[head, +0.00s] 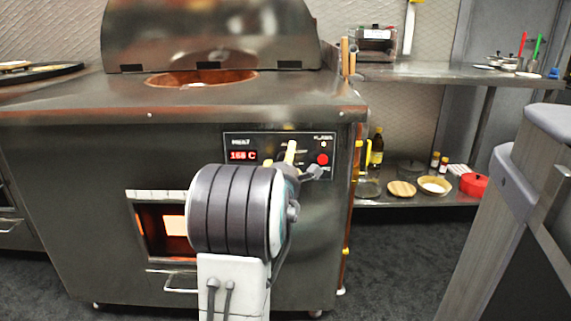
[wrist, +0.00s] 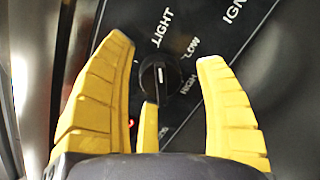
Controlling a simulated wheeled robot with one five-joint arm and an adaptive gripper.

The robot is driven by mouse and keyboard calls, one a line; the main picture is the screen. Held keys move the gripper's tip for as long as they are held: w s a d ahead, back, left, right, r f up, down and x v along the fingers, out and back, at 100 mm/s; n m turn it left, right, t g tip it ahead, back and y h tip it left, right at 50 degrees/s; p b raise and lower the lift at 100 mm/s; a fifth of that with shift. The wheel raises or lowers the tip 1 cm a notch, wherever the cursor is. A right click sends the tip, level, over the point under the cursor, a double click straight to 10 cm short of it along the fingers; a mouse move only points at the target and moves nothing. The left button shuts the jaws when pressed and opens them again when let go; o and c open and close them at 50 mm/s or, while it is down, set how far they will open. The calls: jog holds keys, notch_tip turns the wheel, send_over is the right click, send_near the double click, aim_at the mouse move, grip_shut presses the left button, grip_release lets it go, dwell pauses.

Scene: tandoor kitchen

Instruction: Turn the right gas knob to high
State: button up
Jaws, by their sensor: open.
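A black round gas knob (wrist: 160,79) with a white pointer line sits on the dark panel in the wrist view. Its pointer runs roughly up and down in the picture, with LIGHT printed above it and LOW and HIGH to its right. My gripper (wrist: 168,85) is open, with yellow fingers left and right of the knob and a third finger below it; I cannot tell if any touches it. In the head view my gripper (head: 291,152) is in front of the control panel (head: 240,142), and my arm hides the panel's lower part. I see no second gas knob clearly.
The steel tandoor (head: 90,160) has a glowing front opening (head: 162,226) left of my arm. The panel has a red temperature display (head: 243,156) and a red button (head: 323,159). Shelves (head: 430,72) with bottles and bowls stand at right. A grey structure (head: 515,200) fills the right foreground.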

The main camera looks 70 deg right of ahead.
dwell(0.3)
jog(key=shift+r, duration=0.1)
jog(key=c, duration=1.2)
